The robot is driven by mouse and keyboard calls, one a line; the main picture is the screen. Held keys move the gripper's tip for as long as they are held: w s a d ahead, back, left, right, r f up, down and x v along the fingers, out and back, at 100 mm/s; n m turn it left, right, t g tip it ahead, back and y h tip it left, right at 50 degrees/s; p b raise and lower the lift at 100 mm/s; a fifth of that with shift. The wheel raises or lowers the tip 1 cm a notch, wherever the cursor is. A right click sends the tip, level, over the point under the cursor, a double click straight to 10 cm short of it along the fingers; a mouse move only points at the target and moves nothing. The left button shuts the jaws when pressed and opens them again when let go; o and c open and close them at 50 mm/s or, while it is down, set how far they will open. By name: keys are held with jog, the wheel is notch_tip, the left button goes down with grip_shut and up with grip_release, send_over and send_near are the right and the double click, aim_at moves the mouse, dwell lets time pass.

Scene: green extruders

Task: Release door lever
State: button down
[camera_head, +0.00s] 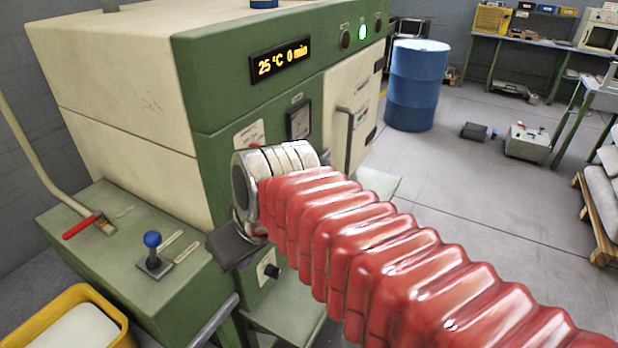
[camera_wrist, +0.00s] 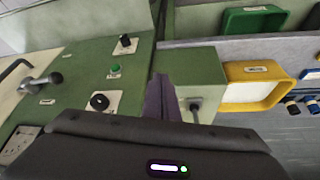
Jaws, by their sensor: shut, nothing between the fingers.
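The door lever (camera_head: 349,125) is a grey bent bar on the cream door (camera_head: 352,100) of the green machine. In the wrist view the lever (camera_wrist: 40,84) shows at the left, beside the cream door edge. My gripper (camera_head: 234,248) is dark and sits low in front of the machine, left of and below the lever. In the wrist view its fingers (camera_wrist: 160,98) are shut and empty, pointing at the machine's lower front, apart from the lever.
A green bench holds a blue-knobbed lever (camera_head: 152,240) and a red-handled tool (camera_head: 82,226). A yellow bin (camera_head: 65,325) stands at lower left. A blue drum (camera_head: 416,85) stands behind on open floor. The wrist view shows a green crate (camera_wrist: 253,20) and a yellow crate (camera_wrist: 258,84).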

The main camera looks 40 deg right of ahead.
jog(key=w+d+r+n+t, duration=0.1)
jog(key=w+d+r, duration=0.3)
jog(key=d, duration=0.9)
jog(key=w+d+r+n+y, duration=0.1)
jog(key=w+d+r, duration=0.3)
jog(key=d, duration=1)
jog(key=shift+w+r+n+t, duration=0.15)
jog(key=shift+r+n+t, duration=0.2)
jog(key=shift+n, duration=0.55)
jog(key=shift+f, duration=0.15)
jog(key=x, duration=0.9)
jog(key=shift+w+f, duration=0.15)
jog(key=shift+w, duration=0.05)
notch_tip(320, 180, down, 3)
jog(key=shift+d+f, duration=0.1)
jog(key=shift+d, duration=0.05)
jog(key=shift+s+d+f, duration=0.1)
jog(key=shift+f, duration=0.45)
